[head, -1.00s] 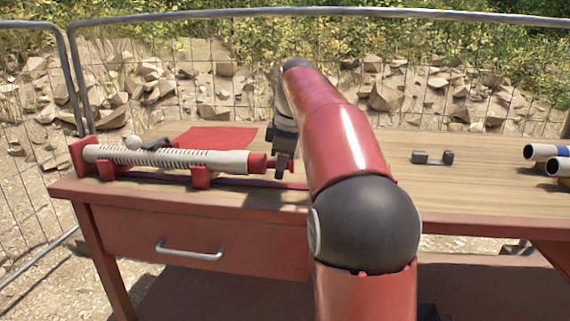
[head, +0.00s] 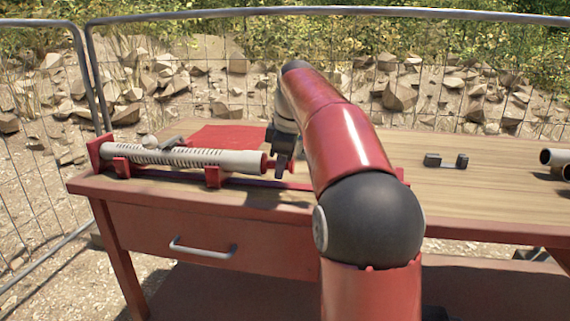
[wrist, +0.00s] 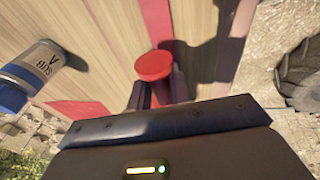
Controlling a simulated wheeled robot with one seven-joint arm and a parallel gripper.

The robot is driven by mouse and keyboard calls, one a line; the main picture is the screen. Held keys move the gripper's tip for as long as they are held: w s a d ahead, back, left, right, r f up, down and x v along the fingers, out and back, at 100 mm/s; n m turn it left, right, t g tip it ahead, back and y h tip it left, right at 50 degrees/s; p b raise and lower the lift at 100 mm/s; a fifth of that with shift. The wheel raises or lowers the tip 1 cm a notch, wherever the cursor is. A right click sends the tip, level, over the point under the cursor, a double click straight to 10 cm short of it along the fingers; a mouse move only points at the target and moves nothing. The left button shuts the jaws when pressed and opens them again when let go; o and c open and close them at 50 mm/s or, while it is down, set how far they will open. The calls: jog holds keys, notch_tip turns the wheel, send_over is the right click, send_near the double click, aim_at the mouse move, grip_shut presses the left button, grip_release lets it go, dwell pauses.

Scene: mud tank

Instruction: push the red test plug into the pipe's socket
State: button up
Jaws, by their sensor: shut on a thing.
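The ribbed cream pipe (head: 180,156) lies along the left side of the table in red supports. The red test plug (head: 266,163) is at the pipe's right end, in line with it; only a short red part shows outside the pipe mouth. My gripper (head: 281,166) is just right of that end, shut on the plug. In the wrist view the plug's round red end (wrist: 153,66) shows between the two dark fingers (wrist: 158,92). The socket's inside is hidden, and the pipe cannot be made out in the wrist view.
A red mat (head: 228,136) lies behind the pipe. A small dark bracket (head: 446,160) and pipe ends (head: 555,158) are on the right of the table. A white cylinder with blue (wrist: 35,75) shows in the wrist view. A wire fence (head: 470,85) stands behind.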

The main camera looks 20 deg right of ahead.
jog(key=shift+a, duration=0.15)
jog(key=o, duration=0.9)
jog(key=p+v, duration=0.2)
jog(key=v, duration=0.5)
jog(key=s+a+m, duration=0.3)
jog(key=s+a, duration=0.2)
jog(key=s, duration=0.3)
jog(key=s+a+f+m, duration=0.2)
jog(key=s+f, duration=0.4)
jog(key=s+a+f+m+t, duration=0.1)
jog(key=s+a+f+m, duration=0.1)
jog(key=s+f, duration=0.5)
jog(key=s+a+f+m+t, duration=0.1)
jog(key=s+a+f+m, duration=0.1)
jog(key=s+f+m, duration=0.2)
jog(key=shift+s+f+h, duration=0.3)
jog(key=shift+s+f, duration=0.95)
jog(key=shift+s, duration=0.25)
